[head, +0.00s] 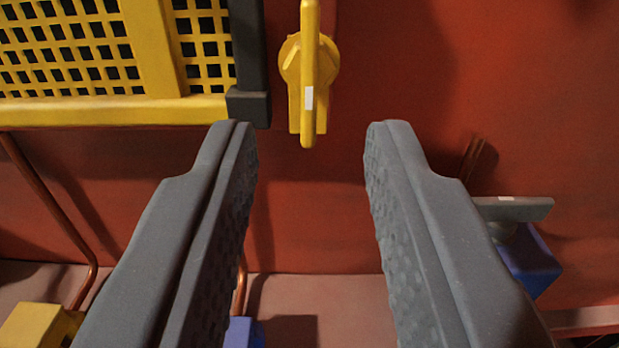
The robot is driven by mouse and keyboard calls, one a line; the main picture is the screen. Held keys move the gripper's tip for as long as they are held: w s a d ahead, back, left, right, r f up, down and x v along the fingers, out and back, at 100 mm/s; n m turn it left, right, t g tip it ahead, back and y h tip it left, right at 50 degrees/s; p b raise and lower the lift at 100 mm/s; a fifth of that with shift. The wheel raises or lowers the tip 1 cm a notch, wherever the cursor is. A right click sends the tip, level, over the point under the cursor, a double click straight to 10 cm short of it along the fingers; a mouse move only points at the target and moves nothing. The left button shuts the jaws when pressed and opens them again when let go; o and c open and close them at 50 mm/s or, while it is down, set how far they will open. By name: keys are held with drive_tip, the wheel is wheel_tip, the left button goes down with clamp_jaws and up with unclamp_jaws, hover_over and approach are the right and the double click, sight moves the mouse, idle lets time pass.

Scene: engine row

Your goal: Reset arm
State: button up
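My gripper (307,135) is open, its two grey textured fingers reaching up from the bottom of the head view. Nothing is between the fingers. A yellow valve with a long upright handle (308,75) is on the red wall ahead, above the gap between the fingertips in the picture. The handle has a small white mark and appears apart from the fingers. My arm itself is not in view beyond the gripper.
A yellow grille (160,110) with a dark edge post is at the upper left. A grey lever (513,208) on a blue body (533,262) is partly hidden behind the right finger. Copper pipes (55,205) run at left. Yellow (35,327) and blue blocks (240,333) show below. The red wall (480,70) is bare at upper right.

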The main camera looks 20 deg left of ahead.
drive_tip(key=shift+s, duration=0.1)
idle(0.3)
drive_tip(key=s+d+r+m+h, duration=0.1)
drive_tip(key=s+d+r, duration=0.25)
drive_tip(key=r, duration=0.55)
drive_tip(key=s+d+r+m+g+h, duration=0.1)
drive_tip(key=s+d+r+h, duration=0.3)
drive_tip(key=r, duration=0.6)
drive_tip(key=s+d+r+m+y, duration=0.1)
drive_tip(key=s+d+r, duration=0.1)
drive_tip(key=d+r, duration=0.55)
drive_tip(key=s+d+r+g+h, duration=0.1)
drive_tip(key=s+d+r, duration=0.1)
drive_tip(key=s+r, duration=0.7)
drive_tip(key=shift+s+r, duration=0.25)
drive_tip(key=shift+s, duration=0.45)
drive_tip(key=shift+o, duration=0.2)
